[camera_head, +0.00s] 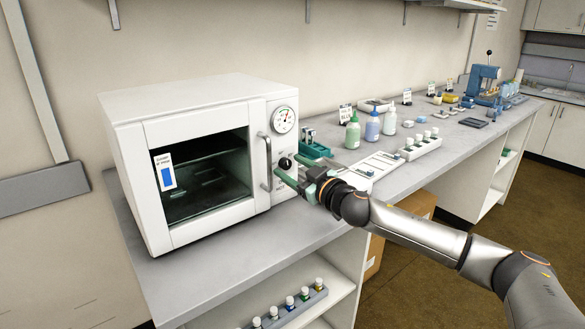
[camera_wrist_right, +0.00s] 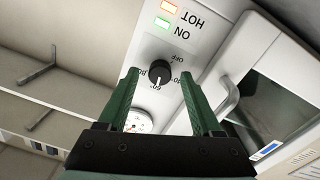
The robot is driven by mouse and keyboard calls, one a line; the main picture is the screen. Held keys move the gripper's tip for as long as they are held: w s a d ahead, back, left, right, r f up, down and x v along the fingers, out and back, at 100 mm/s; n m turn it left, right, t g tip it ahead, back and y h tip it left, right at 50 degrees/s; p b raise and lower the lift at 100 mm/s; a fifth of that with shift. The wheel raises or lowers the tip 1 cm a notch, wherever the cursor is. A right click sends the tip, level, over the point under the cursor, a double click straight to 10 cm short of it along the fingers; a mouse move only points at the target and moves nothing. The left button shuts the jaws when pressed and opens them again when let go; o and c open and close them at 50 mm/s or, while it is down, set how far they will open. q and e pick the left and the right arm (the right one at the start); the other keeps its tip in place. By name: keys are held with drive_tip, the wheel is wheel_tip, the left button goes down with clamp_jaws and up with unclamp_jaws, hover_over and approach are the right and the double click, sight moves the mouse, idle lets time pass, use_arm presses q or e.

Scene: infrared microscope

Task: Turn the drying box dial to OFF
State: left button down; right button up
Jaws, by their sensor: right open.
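The drying box (camera_head: 185,232) is a white cabinet with a dark window and a closed door. Its black dial (camera_head: 285,163) is on the panel right of the door handle; it also shows in the right wrist view (camera_wrist_right: 158,75). There the OFF label is at the dial's upper right, and a pale pointer mark seems to face the 60 label. My right gripper (camera_head: 281,173) is open, its green fingers (camera_wrist_right: 157,78) reaching to either side of the dial. I cannot tell whether they touch it. My left gripper is not in view.
Bottles (camera_head: 372,126) and a vial rack (camera_head: 420,148) stand right on the bench.

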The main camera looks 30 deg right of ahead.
clamp_jaws()
idle(0.3)
